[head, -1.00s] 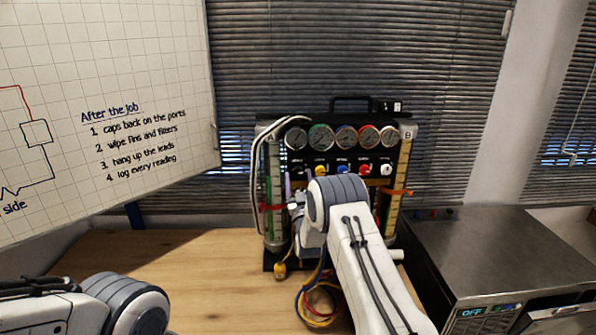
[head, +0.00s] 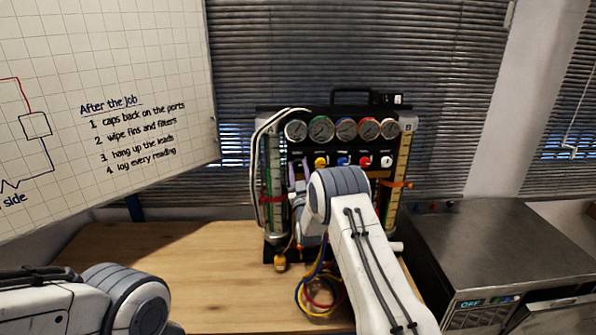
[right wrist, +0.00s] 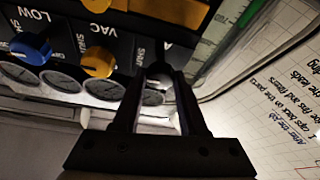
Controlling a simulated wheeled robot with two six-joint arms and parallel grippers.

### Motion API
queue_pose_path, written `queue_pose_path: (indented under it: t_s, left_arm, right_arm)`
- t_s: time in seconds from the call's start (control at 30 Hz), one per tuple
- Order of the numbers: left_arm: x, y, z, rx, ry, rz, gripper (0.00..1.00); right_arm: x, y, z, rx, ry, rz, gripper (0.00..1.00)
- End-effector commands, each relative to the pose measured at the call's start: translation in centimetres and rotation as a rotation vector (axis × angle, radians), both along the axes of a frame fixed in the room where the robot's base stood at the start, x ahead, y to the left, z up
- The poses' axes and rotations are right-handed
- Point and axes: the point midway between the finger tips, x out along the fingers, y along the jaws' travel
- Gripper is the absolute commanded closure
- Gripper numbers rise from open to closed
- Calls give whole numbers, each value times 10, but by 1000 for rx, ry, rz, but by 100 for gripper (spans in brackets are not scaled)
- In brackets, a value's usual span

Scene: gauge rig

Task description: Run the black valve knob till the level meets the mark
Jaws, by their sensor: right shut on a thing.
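The black gauge rig (head: 348,146) stands on the wooden bench, with a row of dials above coloured knobs. My right gripper (right wrist: 163,76) is shut on a dark thing at the end of the knob row, in the place of the black valve knob. The knob itself is mostly hidden by the fingers. In the head view the right gripper (head: 297,170) reaches the rig's left end, partly behind my arm. The left sight tube (head: 274,165) has a green column and a red band (head: 273,200); the exact level is unclear. My left gripper is out of view.
Yellow (head: 320,162), blue (head: 343,161), red (head: 365,162) and white (head: 386,161) knobs sit in the row. A second tube (head: 402,165) with an orange band stands right. Coiled hoses (head: 320,293) lie in front. The bench's left part (head: 170,265) is clear.

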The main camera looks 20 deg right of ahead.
Motion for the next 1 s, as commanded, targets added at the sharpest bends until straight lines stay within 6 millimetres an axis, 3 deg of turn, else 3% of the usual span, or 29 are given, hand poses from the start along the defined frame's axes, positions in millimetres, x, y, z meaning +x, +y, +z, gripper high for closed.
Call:
queue_pose_path:
  t_s: [0.27, 1.0]
  left_arm:
    - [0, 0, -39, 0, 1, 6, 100]
    - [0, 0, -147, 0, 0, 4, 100]
  right_arm:
    - [-1, -2, -5, -164, 43, 0, 100]
    - [-2, -4, -1, -838, 236, -3, 100]
